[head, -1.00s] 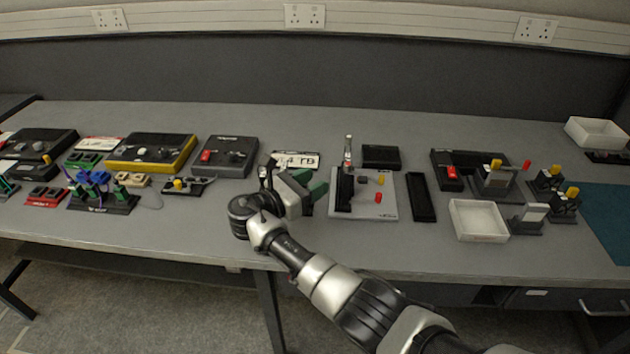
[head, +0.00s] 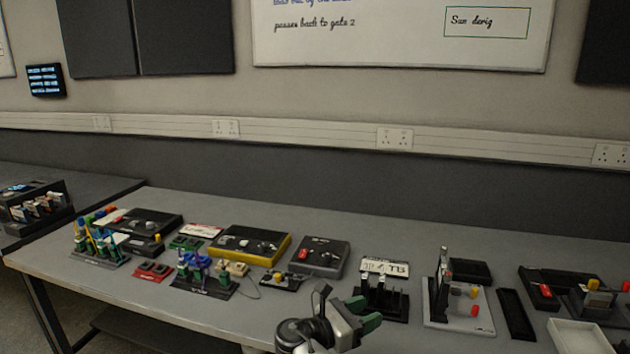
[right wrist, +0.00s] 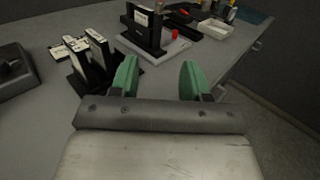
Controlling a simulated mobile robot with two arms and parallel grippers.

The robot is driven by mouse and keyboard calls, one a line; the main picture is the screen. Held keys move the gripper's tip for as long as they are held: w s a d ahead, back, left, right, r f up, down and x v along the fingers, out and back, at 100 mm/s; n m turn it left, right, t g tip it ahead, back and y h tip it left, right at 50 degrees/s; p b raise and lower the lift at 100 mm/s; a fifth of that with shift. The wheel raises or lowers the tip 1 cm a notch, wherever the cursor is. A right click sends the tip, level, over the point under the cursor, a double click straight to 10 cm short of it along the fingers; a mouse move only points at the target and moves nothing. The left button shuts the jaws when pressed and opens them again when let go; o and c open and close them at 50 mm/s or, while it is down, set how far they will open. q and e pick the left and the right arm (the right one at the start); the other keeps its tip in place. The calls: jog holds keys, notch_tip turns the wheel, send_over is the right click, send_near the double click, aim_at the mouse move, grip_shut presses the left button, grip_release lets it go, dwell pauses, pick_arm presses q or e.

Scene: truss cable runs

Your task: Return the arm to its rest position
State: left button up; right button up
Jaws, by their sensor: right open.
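My right gripper (head: 368,314) reaches in from the bottom of the head view, above the front part of the bench. Its two green fingertips show apart in the right wrist view (right wrist: 158,78), with nothing between them. Ahead of it stands a black rack with upright plates (head: 383,300), with a white lettered card (head: 385,266) behind it. In the right wrist view the rack (right wrist: 92,65) is left of the fingers. My left gripper is not in view.
A grey-white board with an upright fixture (head: 459,312) stands to the right. Black boxes (head: 320,257), a yellow-edged box (head: 249,246) and cable racks (head: 203,279) fill the left. A white tray (head: 580,338) is at the lower right. The bench front edge (head: 120,308) runs along the lower left.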

jog(key=s+d+f+m+g+y, duration=0.25)
jog(key=s+f+m+y, duration=0.25)
jog(key=s+f, duration=0.4)
jog(key=s+d+f+m+g+y, duration=0.25)
jog(key=s+f+m+y, duration=0.2)
jog(key=s+f, duration=0.5)
jog(key=s+d+r+m+y, duration=0.3)
jog(key=s+m, duration=0.3)
jog(key=s, duration=0.4)
jog(key=s+d+r+m+y, duration=0.25)
jog(key=s+m, duration=0.35)
jog(key=s, duration=0.4)
notch_tip(320, 180, down, 27)
jog(key=s+g+y, duration=0.1)
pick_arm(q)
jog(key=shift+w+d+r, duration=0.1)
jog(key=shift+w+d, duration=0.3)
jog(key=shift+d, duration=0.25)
pick_arm(e)
jog(key=s+d+f+g, duration=0.1)
jog(key=s+d+f, duration=0.1)
jog(key=s+f, duration=1.3)
jog(key=shift+s+d, duration=0.35)
jog(key=shift+s, duration=0.2)
